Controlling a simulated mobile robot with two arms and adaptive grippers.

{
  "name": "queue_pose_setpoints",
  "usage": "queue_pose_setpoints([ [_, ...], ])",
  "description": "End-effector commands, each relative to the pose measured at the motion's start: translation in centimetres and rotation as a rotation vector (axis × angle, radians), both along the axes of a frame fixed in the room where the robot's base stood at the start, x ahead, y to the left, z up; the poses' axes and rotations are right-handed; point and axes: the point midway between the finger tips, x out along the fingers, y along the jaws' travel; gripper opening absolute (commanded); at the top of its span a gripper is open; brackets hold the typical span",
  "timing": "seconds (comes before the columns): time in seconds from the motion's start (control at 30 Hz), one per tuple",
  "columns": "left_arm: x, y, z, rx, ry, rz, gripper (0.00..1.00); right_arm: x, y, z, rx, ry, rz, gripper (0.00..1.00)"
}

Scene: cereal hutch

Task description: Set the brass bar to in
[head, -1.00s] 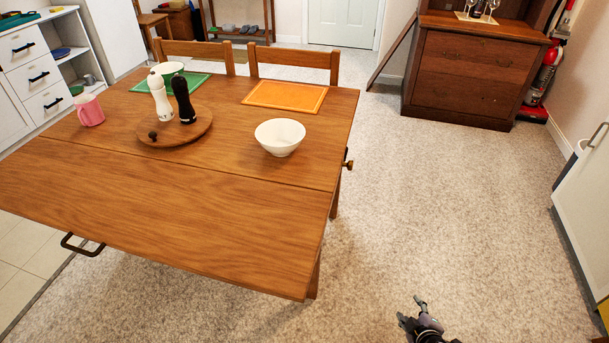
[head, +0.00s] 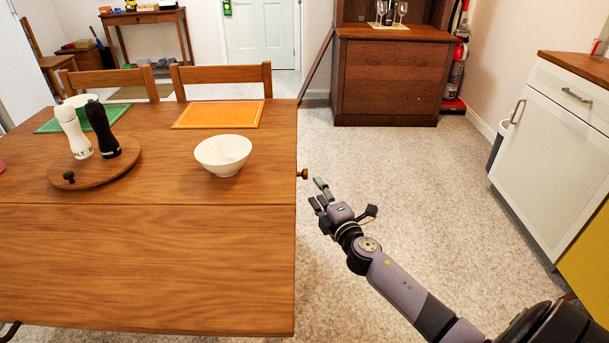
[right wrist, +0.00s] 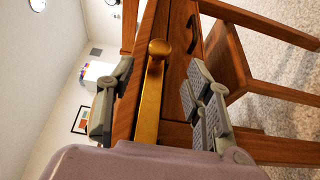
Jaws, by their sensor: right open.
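The brass bar shows in the head view as a small knob (head: 302,173) sticking out from the right edge of the wooden table (head: 150,265). In the right wrist view the brass bar (right wrist: 149,110) is long and straight with a round knob, lying along the table's side. My right gripper (head: 318,193) is open and empty, just right of the knob and apart from it. In the right wrist view the bar appears between its spread fingers; I cannot tell the exact distance. My left gripper is out of view.
A white bowl (head: 223,155), an orange mat (head: 218,114) and a round wooden board (head: 95,172) with salt and pepper mills are on the table. A white cabinet (head: 550,150) stands at the right. Carpet between table and cabinet is clear.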

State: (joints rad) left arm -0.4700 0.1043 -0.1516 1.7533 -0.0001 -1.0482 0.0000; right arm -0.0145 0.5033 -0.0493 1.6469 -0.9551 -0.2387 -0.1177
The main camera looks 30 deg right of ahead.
Motion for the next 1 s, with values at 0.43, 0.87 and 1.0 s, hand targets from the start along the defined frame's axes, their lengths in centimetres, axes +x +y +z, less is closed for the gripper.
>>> queue_pose_setpoints([
  [0.43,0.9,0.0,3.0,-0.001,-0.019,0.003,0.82,7.9,-1.3,-0.1,0.000,-0.001,-0.001,0.47],
  [0.87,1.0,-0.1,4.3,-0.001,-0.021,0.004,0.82,9.4,-1.5,0.0,0.001,0.001,0.000,0.47],
  [1.0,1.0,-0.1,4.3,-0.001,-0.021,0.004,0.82,9.4,-1.5,0.0,0.001,0.001,0.000,0.43],
])
